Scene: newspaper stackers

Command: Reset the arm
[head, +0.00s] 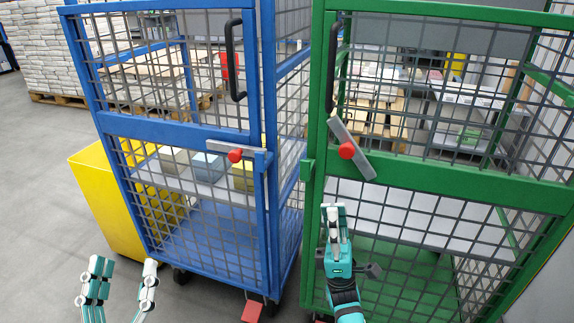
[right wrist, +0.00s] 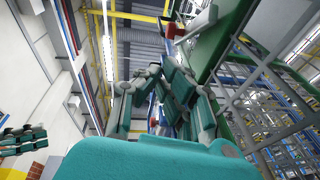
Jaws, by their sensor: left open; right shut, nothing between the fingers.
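My right arm rises from the bottom of the head view, and its teal gripper (head: 334,212) is shut and empty. It is in front of the green cage cart (head: 440,180), below its latch. The same gripper fills the middle of the right wrist view (right wrist: 150,88), with green framing beside it. My left gripper (head: 122,280) is open and empty at the lower left of the head view, over the grey floor, in front of the blue cage cart (head: 190,130).
The blue cart's latch (head: 235,154) lies nearly level; the green cart's latch (head: 348,148) is tilted. Both have black handles. A yellow bin (head: 105,190) stands left of the blue cart. Stacked pale bags (head: 55,50) stand far left. Grey floor (head: 40,200) is clear at left.

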